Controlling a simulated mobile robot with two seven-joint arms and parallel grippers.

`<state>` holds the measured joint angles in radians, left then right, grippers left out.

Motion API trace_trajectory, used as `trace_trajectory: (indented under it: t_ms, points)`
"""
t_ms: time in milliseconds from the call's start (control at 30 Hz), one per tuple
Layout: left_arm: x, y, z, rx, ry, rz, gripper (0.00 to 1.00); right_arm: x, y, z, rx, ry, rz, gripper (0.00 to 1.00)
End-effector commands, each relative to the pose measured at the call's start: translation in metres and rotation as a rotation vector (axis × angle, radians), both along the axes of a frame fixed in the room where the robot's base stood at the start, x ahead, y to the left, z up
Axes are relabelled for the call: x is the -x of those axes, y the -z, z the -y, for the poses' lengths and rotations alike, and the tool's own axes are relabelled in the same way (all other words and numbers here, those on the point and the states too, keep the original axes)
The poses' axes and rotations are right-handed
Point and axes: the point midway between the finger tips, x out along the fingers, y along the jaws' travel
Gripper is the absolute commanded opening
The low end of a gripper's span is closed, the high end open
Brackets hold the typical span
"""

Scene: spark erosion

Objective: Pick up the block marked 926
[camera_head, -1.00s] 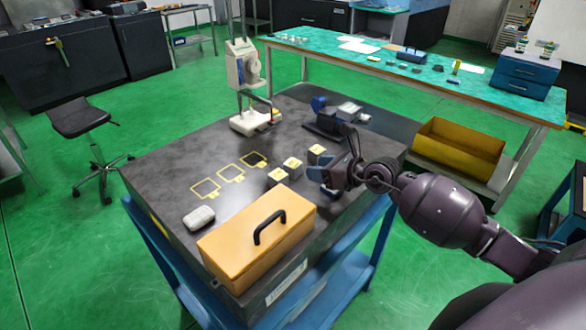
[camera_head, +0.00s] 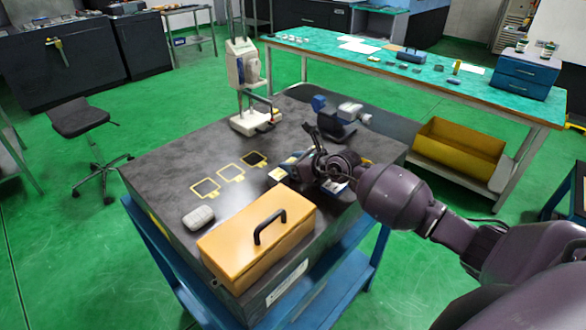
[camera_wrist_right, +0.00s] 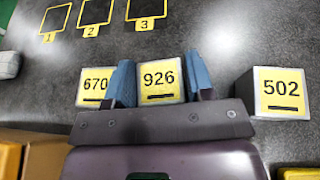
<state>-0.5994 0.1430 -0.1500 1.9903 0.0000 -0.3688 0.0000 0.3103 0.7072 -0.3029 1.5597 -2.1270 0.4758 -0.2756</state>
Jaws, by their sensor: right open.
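The block marked 926 (camera_wrist_right: 158,85) has a yellow top face and stands on the dark table top. In the right wrist view it shows between the two blue fingers of my right gripper (camera_wrist_right: 160,62), which is open. I cannot tell how far down the fingers reach beside it. The block marked 670 (camera_wrist_right: 93,86) is just left of it, partly behind the left finger. The block marked 502 (camera_wrist_right: 278,92) stands apart on the right. In the head view my right gripper (camera_head: 297,165) hides most of the blocks. My left gripper is not in view.
Three yellow outlined squares (camera_head: 231,173), numbered 1 to 3, lie beyond the blocks. An orange box with a black handle (camera_head: 240,250) stands at the table's front, beside a pale rounded object (camera_head: 198,217). A white device (camera_head: 243,75) stands at the back.

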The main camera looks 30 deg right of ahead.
Motion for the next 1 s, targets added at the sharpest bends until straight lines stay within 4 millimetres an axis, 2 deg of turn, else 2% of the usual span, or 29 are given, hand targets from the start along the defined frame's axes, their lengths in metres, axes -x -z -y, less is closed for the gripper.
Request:
trace_trajectory:
  t_ms: [100, 367, 600, 867, 1000]
  points:
    - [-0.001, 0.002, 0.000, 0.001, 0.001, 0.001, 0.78, -0.007, 0.004, -0.003, -0.001, 0.000, 0.000, 0.49]
    - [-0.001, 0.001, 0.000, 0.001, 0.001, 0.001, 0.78, -0.008, 0.004, -0.004, 0.000, 0.000, 0.000, 0.49]
    - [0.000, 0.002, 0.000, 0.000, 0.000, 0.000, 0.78, -0.008, 0.004, -0.004, 0.000, 0.000, 0.001, 0.14]
    - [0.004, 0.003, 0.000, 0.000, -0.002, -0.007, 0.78, -0.008, 0.002, -0.004, 0.000, 0.000, 0.001, 0.14]
    - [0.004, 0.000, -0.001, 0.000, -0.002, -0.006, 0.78, -0.008, -0.011, -0.004, 0.002, -0.001, 0.003, 0.14]
